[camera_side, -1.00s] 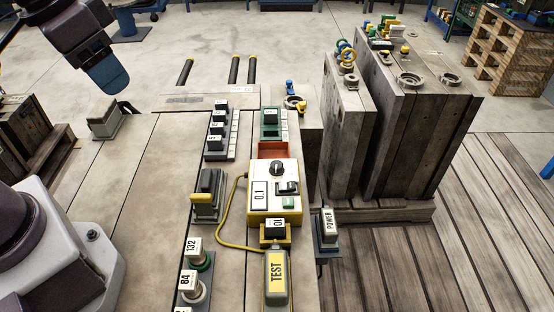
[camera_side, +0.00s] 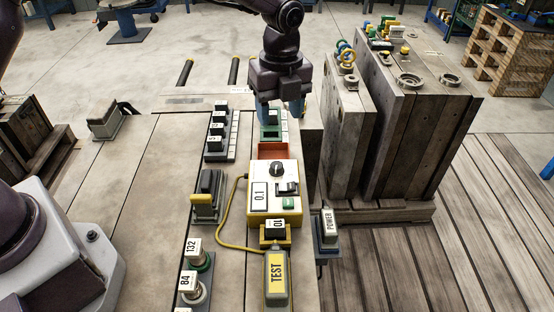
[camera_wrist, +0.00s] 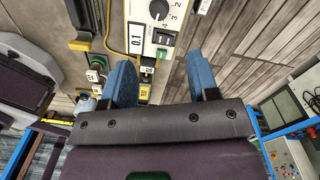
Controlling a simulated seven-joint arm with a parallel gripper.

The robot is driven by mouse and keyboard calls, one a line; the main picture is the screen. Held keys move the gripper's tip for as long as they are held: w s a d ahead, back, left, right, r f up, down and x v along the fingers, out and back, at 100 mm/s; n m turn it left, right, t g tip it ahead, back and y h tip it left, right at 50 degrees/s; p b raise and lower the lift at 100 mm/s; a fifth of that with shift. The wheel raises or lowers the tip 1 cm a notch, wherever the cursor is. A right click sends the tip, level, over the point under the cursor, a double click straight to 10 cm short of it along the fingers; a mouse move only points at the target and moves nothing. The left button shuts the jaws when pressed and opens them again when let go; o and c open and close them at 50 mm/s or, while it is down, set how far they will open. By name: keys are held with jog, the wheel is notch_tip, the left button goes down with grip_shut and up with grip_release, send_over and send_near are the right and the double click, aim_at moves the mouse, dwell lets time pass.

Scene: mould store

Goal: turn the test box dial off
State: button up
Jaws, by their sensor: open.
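The test box (camera_side: 284,178) is yellow with a white top, and it stands on the bench in the middle of the side view. Its black round dial (camera_side: 276,168) sits near the far end of the top, above a 0.1 label. In the wrist view the dial (camera_wrist: 158,10) is at the top edge with numbers 2, 3 and 4 beside it. I cannot tell its setting for certain. My gripper (camera_side: 281,112) points down beyond the far end of the box, apart from the dial. Its blue fingers (camera_wrist: 160,80) are spread and empty in the wrist view.
A green-framed holder (camera_side: 270,131) and a red tray (camera_side: 272,150) lie between my gripper and the box. A yellow TEST pendant (camera_side: 276,280) lies at the near end with a yellow cable. A POWER switch (camera_side: 327,226) is at right. Tall moulds (camera_side: 400,130) stand further right.

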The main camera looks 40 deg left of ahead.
aim_at(277, 165)
jog(key=shift+m, duration=0.4)
jog(key=f, duration=1.3)
jog(key=shift+s+a, duration=0.1)
jog(key=shift+s, duration=0.1)
jog(key=c, duration=0.9)
